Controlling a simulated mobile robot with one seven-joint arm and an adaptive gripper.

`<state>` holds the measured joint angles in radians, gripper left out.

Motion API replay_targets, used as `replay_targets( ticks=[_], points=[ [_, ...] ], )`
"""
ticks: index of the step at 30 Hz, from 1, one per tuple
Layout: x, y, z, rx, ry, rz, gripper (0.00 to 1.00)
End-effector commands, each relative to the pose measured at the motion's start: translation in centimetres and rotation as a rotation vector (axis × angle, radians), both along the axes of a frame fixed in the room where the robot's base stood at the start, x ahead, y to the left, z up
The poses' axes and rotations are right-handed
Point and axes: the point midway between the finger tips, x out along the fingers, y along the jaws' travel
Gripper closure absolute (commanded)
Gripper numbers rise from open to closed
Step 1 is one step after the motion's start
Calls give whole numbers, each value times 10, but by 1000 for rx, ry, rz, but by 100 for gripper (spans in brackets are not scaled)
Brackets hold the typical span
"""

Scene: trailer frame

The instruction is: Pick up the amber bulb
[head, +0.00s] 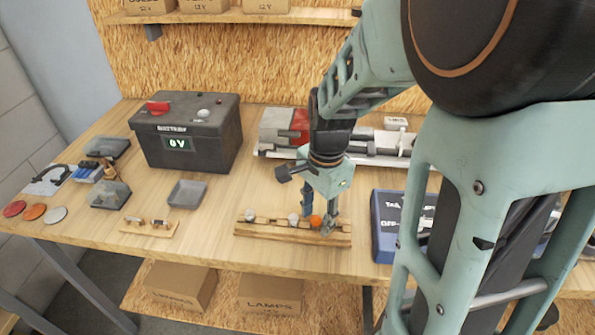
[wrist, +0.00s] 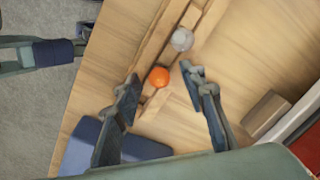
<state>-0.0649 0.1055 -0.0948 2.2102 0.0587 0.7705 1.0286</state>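The amber bulb (head: 315,221) is a small orange ball in a wooden rack (head: 262,231) near the front edge of the workbench. It also shows in the wrist view (wrist: 159,77). My gripper (head: 317,215) points down over the rack. In the wrist view its two fingers (wrist: 161,80) are spread, with the amber bulb between them, closer to the left finger. There is a gap to the right finger; I cannot tell whether the left finger touches the bulb. A clear bulb (wrist: 182,39) sits in the rack beside the amber one.
A black battery box (head: 188,136) reading 0 V stands at the back left. A small grey tray (head: 187,193) and a small wooden block with fittings (head: 148,227) lie left of the rack. A blue box (head: 388,225) stands close on the right. Bare bench lies between tray and rack.

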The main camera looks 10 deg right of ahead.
Motion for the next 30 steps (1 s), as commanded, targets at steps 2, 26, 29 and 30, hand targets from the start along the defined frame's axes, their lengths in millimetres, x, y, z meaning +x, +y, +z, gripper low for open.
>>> replay_targets(
  ticks=[2, 26, 29, 30],
  points=[
    [0, 0, -1, 0, 0, 0, 62],
    [0, 0, 1, 1, -1, -1, 93],
    [1, -1, 4, 1, -1, -1, 93],
    [1, -1, 6, 1, -1, -1, 93]
  ],
)
